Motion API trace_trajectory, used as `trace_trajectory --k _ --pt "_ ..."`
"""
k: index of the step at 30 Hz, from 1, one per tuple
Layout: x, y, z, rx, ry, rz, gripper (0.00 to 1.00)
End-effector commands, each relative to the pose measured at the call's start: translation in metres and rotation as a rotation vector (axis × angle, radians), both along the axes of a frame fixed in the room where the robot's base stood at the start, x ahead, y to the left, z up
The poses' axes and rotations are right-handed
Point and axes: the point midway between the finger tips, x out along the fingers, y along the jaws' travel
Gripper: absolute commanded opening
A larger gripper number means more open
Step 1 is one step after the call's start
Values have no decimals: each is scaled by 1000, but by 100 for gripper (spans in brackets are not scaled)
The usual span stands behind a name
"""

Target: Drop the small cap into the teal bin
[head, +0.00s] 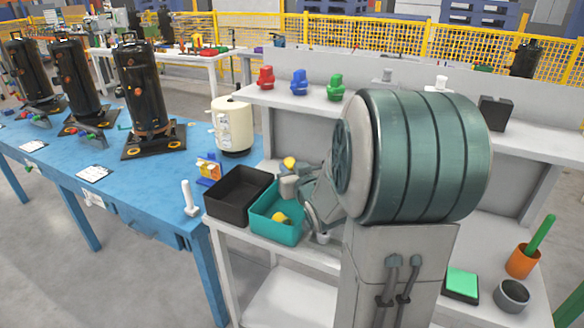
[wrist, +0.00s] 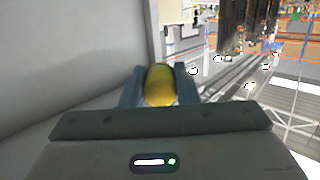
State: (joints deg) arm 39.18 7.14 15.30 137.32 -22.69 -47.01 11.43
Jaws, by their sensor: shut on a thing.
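A small yellow cap (wrist: 160,85) sits between the two fingers of my gripper (wrist: 159,80) in the wrist view. In the head view the yellow cap (head: 289,162) shows at the end of my gripper (head: 290,172), which is shut on it. The gripper is above the back part of the open teal bin (head: 262,228), and the cap is clear of the bin. Another yellow piece (head: 280,218) lies inside the teal bin. My arm hides the bin's right side.
A black bin (head: 228,208) stands directly left of the teal bin. A white-handled tool (head: 189,198) and a cream canister (head: 232,126) stand on the blue table (head: 135,205). Red, blue and green knobs (head: 299,82) line the shelf above.

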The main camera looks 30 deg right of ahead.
Motion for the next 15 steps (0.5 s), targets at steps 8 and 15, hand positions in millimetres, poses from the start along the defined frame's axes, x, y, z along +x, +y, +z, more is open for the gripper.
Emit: trace_trajectory --k 8,15 --pt "0 0 -31 -1 1 0 0" --pt "0 0 -31 -1 0 0 0"
